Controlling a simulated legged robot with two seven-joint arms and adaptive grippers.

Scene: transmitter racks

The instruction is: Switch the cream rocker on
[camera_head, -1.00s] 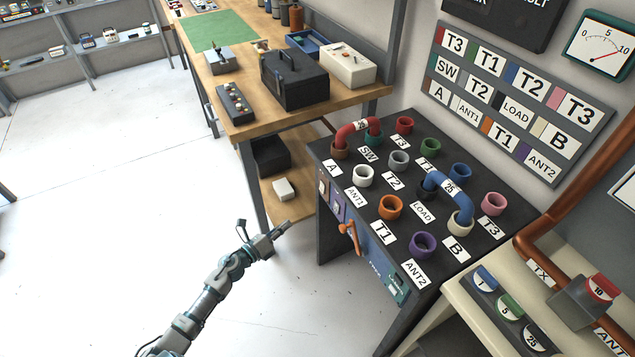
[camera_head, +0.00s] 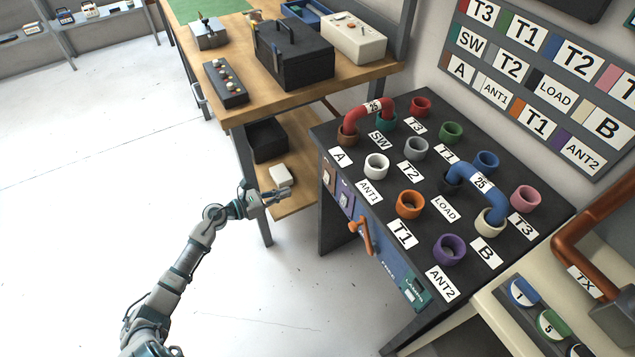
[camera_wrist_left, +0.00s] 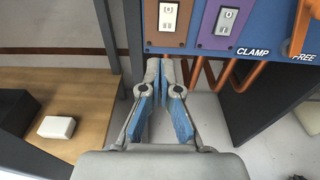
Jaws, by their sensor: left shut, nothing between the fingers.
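Two pale rocker switches sit side by side on the front face of the black patch panel (camera_head: 420,185). One is on a brown plate (camera_wrist_left: 153,38), its rocker (camera_wrist_left: 168,16) upright with a small mark. The other rocker (camera_wrist_left: 226,21) is on a purple plate (camera_wrist_left: 208,40). In the head view, the brown-plate rocker (camera_head: 327,176) is left of the purple-plate rocker (camera_head: 343,199). My left gripper (camera_head: 284,194) is shut and empty, left of the panel; its fingertips (camera_wrist_left: 166,64) show just below the brown plate. My right gripper is not in view.
An orange clamp lever (camera_head: 363,236) projects from the panel front, right of the rockers. Red and blue U-links (camera_head: 480,182) bridge sockets on top. A wooden bench (camera_head: 230,106) with a lower shelf holding a white box (camera_head: 281,175) stands left. Floor in front is clear.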

